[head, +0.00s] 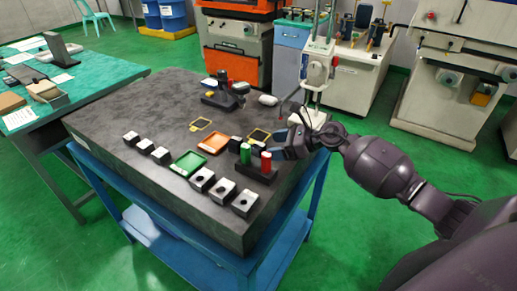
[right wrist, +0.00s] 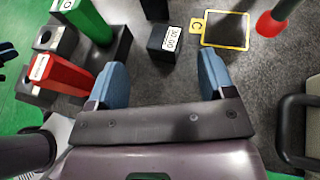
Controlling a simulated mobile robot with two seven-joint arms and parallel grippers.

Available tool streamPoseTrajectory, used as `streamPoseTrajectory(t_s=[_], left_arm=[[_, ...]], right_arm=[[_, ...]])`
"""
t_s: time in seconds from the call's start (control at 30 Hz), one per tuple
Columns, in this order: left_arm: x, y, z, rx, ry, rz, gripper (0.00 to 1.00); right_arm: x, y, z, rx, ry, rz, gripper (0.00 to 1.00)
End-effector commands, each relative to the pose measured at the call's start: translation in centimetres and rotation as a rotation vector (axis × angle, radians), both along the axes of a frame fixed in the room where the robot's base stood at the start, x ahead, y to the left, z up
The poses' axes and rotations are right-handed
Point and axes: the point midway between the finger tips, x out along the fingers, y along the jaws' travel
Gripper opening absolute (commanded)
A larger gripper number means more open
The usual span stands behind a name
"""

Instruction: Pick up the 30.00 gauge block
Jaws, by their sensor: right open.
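The 30.00 gauge block (right wrist: 163,44) is a small dark block with a white "30.00" label. In the right wrist view it stands on the dark table top, ahead of and between the fingertips, apart from both. My right gripper (right wrist: 160,80) is open and empty, its blue fingers spread wide. In the head view my right gripper (head: 277,146) is low over the right side of the table, beside the red and green cylinders. The gauge block is hard to make out there. My left gripper is not in view.
A holder with a green cylinder (right wrist: 92,20) and a red cylinder (right wrist: 62,75) stands close to the left finger. A yellow-edged frame marked C (right wrist: 226,30) lies right of the block. Another dark block (right wrist: 155,8) is beyond. Green (head: 188,163) and orange (head: 213,142) trays lie farther left.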

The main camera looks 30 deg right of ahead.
Motion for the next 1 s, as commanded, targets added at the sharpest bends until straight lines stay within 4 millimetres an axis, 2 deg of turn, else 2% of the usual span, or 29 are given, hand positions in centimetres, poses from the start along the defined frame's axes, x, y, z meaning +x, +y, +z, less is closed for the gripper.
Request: streamPoseTrajectory(t_s=[0.13, 0.3, 0.63, 1.0], left_arm=[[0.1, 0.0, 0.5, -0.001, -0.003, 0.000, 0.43], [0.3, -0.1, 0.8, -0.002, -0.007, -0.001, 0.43], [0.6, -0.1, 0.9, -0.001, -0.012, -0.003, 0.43], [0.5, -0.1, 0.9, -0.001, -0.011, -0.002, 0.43]], right_arm=[[1.8, 1.2, -0.4, 0.005, -0.001, 0.001, 0.76], [3.0, 2.4, -1.3, 0.004, 0.002, -0.001, 0.76], [3.3, 2.7, -1.5, 0.001, 0.001, -0.001, 0.76], [3.2, 2.7, -1.5, 0.001, 0.001, -0.001, 0.19]])
